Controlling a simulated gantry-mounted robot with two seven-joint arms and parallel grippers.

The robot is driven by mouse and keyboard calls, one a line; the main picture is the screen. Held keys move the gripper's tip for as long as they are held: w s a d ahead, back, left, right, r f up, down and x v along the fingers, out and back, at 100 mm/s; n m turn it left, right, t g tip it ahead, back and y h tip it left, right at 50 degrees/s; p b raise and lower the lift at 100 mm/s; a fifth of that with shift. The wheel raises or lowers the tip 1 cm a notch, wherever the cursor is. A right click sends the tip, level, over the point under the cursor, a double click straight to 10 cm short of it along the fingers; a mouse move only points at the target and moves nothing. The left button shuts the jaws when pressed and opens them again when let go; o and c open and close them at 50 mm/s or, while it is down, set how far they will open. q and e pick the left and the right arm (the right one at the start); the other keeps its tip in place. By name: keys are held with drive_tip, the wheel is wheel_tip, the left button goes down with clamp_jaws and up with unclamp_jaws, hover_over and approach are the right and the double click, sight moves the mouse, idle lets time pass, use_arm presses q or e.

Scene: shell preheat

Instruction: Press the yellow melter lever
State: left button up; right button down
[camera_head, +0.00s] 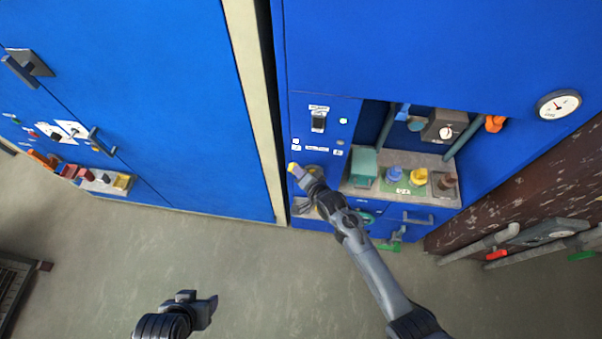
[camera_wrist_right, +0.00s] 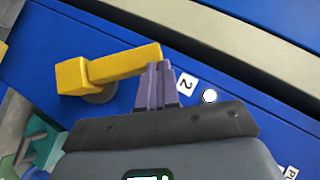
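The yellow melter lever (camera_head: 295,170) is on the blue cabinet front, at the tip of my right gripper (camera_head: 303,179) in the head view. In the right wrist view the lever (camera_wrist_right: 120,66) is a yellow bar on a round grey pivot, its free end pointing right. The purple fingers of my right gripper (camera_wrist_right: 160,70) are close together and shut, right at the lever's free end. I cannot tell whether they touch it. My left gripper (camera_head: 208,306) is low in the head view, far from the lever; its finger opening is not clear.
A white label marked 2 (camera_wrist_right: 187,83) and a round white button (camera_wrist_right: 209,96) lie right of the fingers. A recessed shelf (camera_head: 405,165) right of the lever holds a green box (camera_head: 363,165) and coloured items. A gauge (camera_head: 558,104) is at upper right. The floor (camera_head: 260,280) is open.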

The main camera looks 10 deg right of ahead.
drive_tip(key=shift+r, duration=0.15)
drive_tip(key=v, duration=1)
drive_tip(key=shift+s, duration=0.35)
drive_tip(key=shift+d, duration=0.1)
drive_tip(key=shift+w, duration=0.1)
